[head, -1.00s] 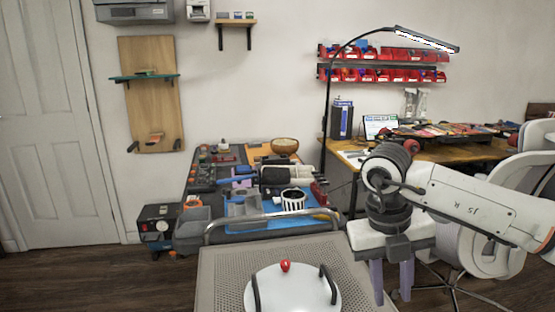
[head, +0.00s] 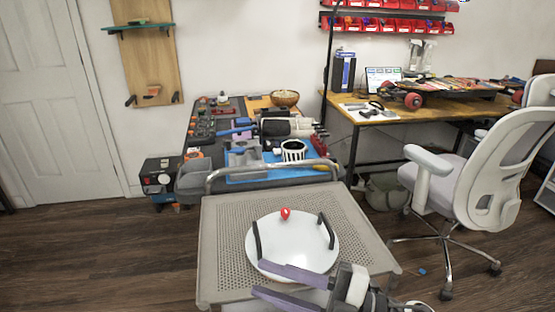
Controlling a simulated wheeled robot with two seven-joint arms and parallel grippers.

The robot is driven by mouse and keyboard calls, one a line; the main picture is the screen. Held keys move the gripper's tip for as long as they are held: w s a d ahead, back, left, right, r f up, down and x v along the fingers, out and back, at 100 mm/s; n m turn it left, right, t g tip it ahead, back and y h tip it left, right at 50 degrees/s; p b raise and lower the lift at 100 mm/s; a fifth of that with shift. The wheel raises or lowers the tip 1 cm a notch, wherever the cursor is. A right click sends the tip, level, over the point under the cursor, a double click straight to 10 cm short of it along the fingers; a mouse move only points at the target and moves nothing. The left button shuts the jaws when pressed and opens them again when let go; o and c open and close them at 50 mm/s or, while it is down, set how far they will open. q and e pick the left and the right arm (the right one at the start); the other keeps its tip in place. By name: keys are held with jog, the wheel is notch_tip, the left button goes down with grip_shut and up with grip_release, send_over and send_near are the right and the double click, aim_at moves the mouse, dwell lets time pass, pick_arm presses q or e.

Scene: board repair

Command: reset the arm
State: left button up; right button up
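My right gripper (head: 259,279) comes in at the bottom centre of the head view. Its two long purple fingers point left and stand apart, with nothing seen between them. They reach over the front of a grey perforated tray (head: 222,222), by the near edge of a round white lid-like thing (head: 275,245). That thing has two dark handles and a red knob. I cannot tell if the fingers touch it. Most of my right arm is out of the picture. My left gripper is not in view.
A metal rail (head: 270,164) borders the tray's far side. Behind it stands a workbench crowded with tools, with a wooden bowl (head: 285,98). A white office chair (head: 480,165) is at the right, before a wooden desk (head: 430,104). Wooden floor (head: 100,245) is clear at left.

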jog(key=d+f+m+t+h, duration=0.7)
jog(key=d+f+m+h, duration=0.4)
jog(key=d+f+m, duration=0.4)
jog(key=s+d+f+m+g+h, duration=0.4)
jog(key=s+d+f+g+h, duration=0.1)
jog(key=s+d+f, duration=1)
jog(key=a+r+m+p, duration=0.2)
jog(key=a+r+m, duration=0.1)
jog(key=a, duration=1)
jog(key=shift+w+a+m+t, duration=0.2)
jog(key=shift+a+m+t, duration=0.15)
jog(key=shift+m, duration=0.55)
